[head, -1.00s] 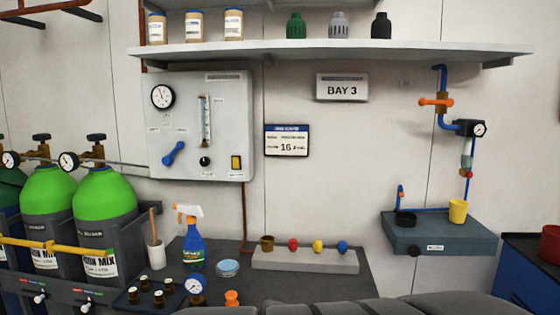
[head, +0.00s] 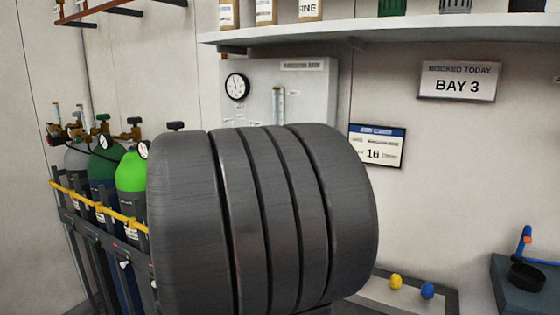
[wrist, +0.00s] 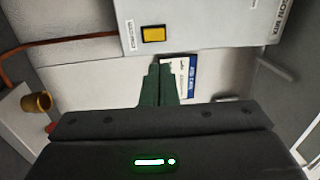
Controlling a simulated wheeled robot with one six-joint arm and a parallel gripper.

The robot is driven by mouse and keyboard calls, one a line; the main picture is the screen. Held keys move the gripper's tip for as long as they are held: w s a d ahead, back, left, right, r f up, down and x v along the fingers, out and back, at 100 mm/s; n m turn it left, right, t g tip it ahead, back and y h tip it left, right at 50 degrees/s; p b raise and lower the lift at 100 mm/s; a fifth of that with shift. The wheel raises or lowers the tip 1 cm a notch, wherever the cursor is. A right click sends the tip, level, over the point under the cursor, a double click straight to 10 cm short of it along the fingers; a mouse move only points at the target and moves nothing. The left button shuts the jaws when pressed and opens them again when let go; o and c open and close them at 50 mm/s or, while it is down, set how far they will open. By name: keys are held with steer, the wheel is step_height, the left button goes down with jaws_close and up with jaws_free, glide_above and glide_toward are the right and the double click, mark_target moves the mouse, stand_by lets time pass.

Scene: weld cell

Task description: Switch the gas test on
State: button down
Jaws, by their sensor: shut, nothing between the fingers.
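The grey gas panel (head: 310,95) is on the wall in the head view, with its gauge (head: 237,87) and flow tube (head: 279,104) showing. My dark arm covers its lower part, so the switch is hidden there. In the wrist view, the yellow switch (wrist: 153,34) sits on the panel face (wrist: 210,22) near its edge, with a small label beside it. My gripper (wrist: 160,66) is shut and empty. Its fingertips appear just below the switch in the picture, close but seemingly apart from it; the depth gap is unclear. Whether the switch is on cannot be told.
Gas cylinders (head: 130,173) stand behind a yellow rail (head: 92,202) at left.

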steer(key=shift+w+a+r+m, duration=0.1)
steer(key=shift+a+r+m, duration=0.05)
steer(key=shift+m, duration=0.25)
steer(key=p+x, duration=0.2)
steer(key=x, duration=1.2)
steer(key=shift+p, duration=0.3)
steer(key=shift+d+r, duration=0.15)
steer(key=shift+d, duration=0.15)
